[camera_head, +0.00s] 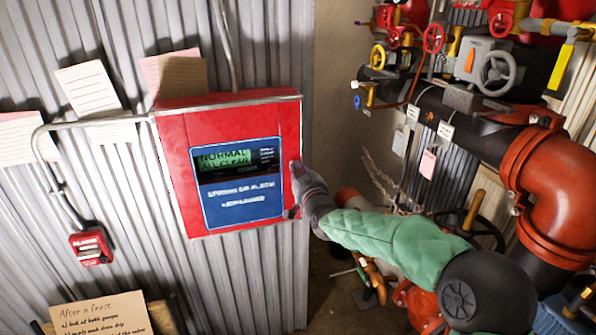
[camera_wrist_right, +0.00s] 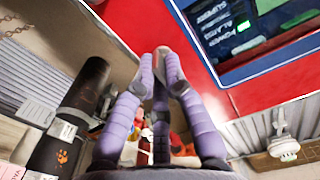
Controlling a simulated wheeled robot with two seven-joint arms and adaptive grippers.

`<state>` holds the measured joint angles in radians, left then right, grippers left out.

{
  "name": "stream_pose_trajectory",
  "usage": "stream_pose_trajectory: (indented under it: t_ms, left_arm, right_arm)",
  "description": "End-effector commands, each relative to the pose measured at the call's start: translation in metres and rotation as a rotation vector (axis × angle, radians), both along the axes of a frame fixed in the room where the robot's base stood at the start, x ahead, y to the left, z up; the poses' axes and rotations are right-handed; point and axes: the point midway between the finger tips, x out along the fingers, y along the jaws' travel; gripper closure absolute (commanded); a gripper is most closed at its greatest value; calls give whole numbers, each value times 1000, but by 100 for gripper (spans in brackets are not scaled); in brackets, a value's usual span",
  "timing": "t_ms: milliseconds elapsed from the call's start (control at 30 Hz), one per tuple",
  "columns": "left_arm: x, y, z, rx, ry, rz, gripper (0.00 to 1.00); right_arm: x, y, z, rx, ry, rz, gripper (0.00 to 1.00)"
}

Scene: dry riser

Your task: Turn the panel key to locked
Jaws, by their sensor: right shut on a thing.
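The red alarm panel (camera_head: 178,165) hangs on the corrugated wall. Its blue faceplate (camera_head: 242,205) has a screen (camera_head: 222,160) that reads "NORMAL ALL CLEAR". My right gripper (camera_head: 296,168) is at the right side of the panel's front, its arm coming in from the lower right. In the right wrist view the gripper's fingertips (camera_wrist_right: 162,54) come together against the red panel face (camera_wrist_right: 240,95), beside the blue faceplate (camera_wrist_right: 255,35). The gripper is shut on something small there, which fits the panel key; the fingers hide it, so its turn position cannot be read. My left gripper is out of view.
A red alarm call point (camera_head: 90,247) hangs at the lower left. Paper notes (camera_head: 88,88) are on the wall. Black and red pipes (camera_head: 550,190) with valve wheels (camera_head: 497,70) crowd the right. A handwritten sign (camera_head: 105,315) stands at the bottom left.

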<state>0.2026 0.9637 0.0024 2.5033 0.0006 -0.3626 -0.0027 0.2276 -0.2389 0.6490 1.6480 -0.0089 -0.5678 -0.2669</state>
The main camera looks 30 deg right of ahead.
Motion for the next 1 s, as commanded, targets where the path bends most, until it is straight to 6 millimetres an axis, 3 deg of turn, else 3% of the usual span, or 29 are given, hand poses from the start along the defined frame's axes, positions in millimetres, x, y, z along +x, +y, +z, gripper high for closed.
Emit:
stream_pose_trajectory:
  t_ms: [733, 767, 800, 833, 1000]
  left_arm:
    - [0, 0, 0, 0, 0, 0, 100]
    - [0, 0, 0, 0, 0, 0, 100]
    - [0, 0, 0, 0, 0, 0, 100]
    - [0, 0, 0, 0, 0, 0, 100]
    - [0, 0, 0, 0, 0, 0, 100]
  right_arm:
    - [0, 0, 0, -79, 20, 0, 100]
    - [0, 0, 0, -79, 20, 0, 80]
    - [0, 0, 0, -79, 20, 0, 68]
    - [0, 0, 0, -79, 20, 0, 64]
    - [0, 0, 0, -79, 20, 0, 64]
